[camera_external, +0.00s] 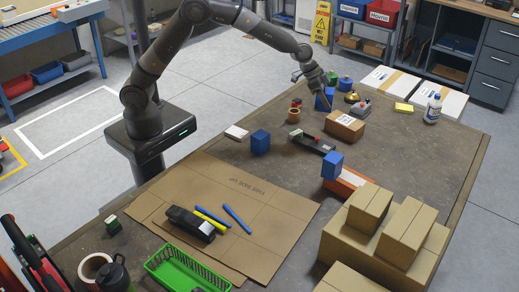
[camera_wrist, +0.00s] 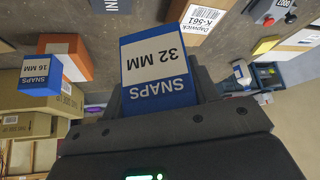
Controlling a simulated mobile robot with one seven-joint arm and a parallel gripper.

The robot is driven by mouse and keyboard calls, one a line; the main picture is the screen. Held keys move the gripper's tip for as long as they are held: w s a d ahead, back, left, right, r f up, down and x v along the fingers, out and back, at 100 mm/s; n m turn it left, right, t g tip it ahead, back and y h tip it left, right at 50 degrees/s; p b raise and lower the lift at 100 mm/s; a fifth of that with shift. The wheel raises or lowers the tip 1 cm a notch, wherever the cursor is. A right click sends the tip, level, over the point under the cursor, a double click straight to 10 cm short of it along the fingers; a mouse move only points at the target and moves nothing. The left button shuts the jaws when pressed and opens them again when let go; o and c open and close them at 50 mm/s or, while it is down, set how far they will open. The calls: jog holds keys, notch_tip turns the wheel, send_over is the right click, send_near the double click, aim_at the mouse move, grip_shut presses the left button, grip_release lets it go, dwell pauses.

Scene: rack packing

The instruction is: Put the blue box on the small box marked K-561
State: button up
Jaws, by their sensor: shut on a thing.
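My gripper (camera_external: 327,92) is shut on a blue box (camera_external: 324,101). In the wrist view the held blue box (camera_wrist: 157,70) has a white label reading SNAPS 32 MM, upside down. The small cardboard box marked K-561 (camera_external: 345,127) sits on the table. Its white label also shows at the top of the wrist view (camera_wrist: 197,18). In the external view the held box appears just behind and to the left of the K-561 box, apart from it. Its exact height above the table is hard to tell.
Another blue box (camera_external: 260,142) stands left. A tape roll (camera_external: 293,116) and a grey switch box (camera_external: 361,109) flank the K-561 box. Cartons (camera_external: 375,250) fill the front right.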

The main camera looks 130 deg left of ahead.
jog(key=a+f, duration=0.1)
jog(key=a, duration=0.1)
jog(key=a+f, duration=0.2)
jog(key=a, duration=0.1)
jog(key=s+a+f, duration=0.1)
jog(key=a, duration=0.1)
jog(key=shift+s+a+f, duration=0.1)
jog(key=shift+a+f, duration=0.2)
jog(key=shift+f, duration=2)
jog(key=shift+f, duration=0.15)
jog(key=o, duration=1.2)
jog(key=shift+c, duration=0.2)
jog(key=shift+s+d+r, duration=0.1)
jog(key=shift+s+r, duration=0.1)
jog(key=shift+r, duration=0.35)
jog(key=v, duration=1.1)
